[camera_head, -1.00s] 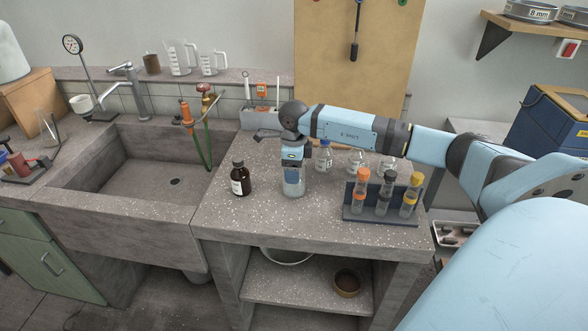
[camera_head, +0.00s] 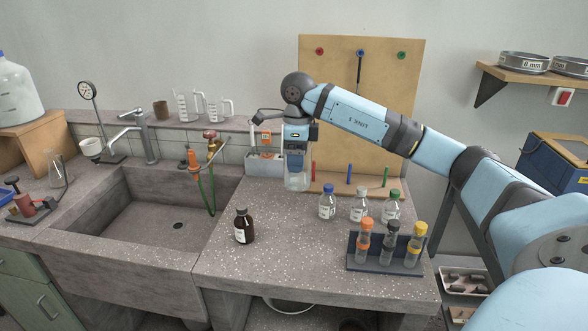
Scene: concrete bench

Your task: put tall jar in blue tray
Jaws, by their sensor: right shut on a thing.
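A clear glass jar (camera_head: 297,179) hangs upright under my right gripper (camera_head: 296,160), which is shut on its upper part. The jar's top is hidden by the gripper. The jar appears to be held above the back of the speckled bench top, in front of the pegboard's base. My left gripper is not in view.
A brown bottle (camera_head: 244,226) stands front left of the jar. Blue-capped (camera_head: 327,204), white-capped (camera_head: 360,206) and green-capped (camera_head: 391,206) bottles stand to the right, behind a tube rack (camera_head: 385,262). The sink (camera_head: 150,205) is left. The front middle of the bench is clear.

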